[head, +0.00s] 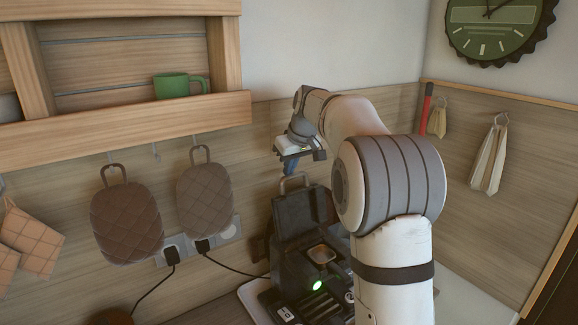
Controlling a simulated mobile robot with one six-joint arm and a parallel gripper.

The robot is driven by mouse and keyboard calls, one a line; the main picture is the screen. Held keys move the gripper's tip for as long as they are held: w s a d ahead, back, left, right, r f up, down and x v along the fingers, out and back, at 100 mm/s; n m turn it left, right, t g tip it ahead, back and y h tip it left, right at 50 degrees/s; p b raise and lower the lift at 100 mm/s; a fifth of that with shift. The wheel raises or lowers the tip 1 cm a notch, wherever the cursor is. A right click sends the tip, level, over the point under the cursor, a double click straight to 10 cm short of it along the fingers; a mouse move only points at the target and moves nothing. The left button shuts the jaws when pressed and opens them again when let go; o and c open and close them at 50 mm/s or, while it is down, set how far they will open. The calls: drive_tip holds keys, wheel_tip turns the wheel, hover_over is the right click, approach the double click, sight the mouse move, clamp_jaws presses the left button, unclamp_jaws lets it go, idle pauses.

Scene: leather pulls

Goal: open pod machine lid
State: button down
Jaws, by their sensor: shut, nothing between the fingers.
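The dark pod machine (285,268) stands at the bottom centre, partly hidden behind my arm. Its lid (295,218) stands raised at the back, with a metal loop handle (294,182) at its top. A light-rimmed square pod holder (322,254) shows uncovered in front of the lid, and a green light glows on the machine.
Two quilted mitts (126,222) hang on the wall at left, by a socket (200,246) with two plugs and cables. A green mug (178,86) stands on the wooden shelf (120,128). Cloths (489,160) hang at right. The wall is close behind the machine.

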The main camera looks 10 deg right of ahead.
sight(294, 174)
drive_tip(key=b, duration=0.1)
drive_tip(key=s+b, duration=0.1)
drive_tip(key=b, duration=0.1)
drive_tip(key=shift+d+f+t, duration=0.2)
drive_tip(key=shift+d+t, duration=0.05)
drive_tip(key=shift+t, duration=0.15)
drive_tip(key=b, duration=0.1)
drive_tip(key=s+b, duration=0.1)
drive_tip(key=b, duration=0.2)
drive_tip(key=shift+s+d+r+t+y, duration=0.3)
drive_tip(key=shift+s+d+t+y, duration=0.05)
drive_tip(key=shift+s+t+y, duration=0.05)
drive_tip(key=shift+s+d+r+b, duration=0.1)
drive_tip(key=shift+s+r+b, duration=0.2)
drive_tip(key=shift+r, duration=0.1)
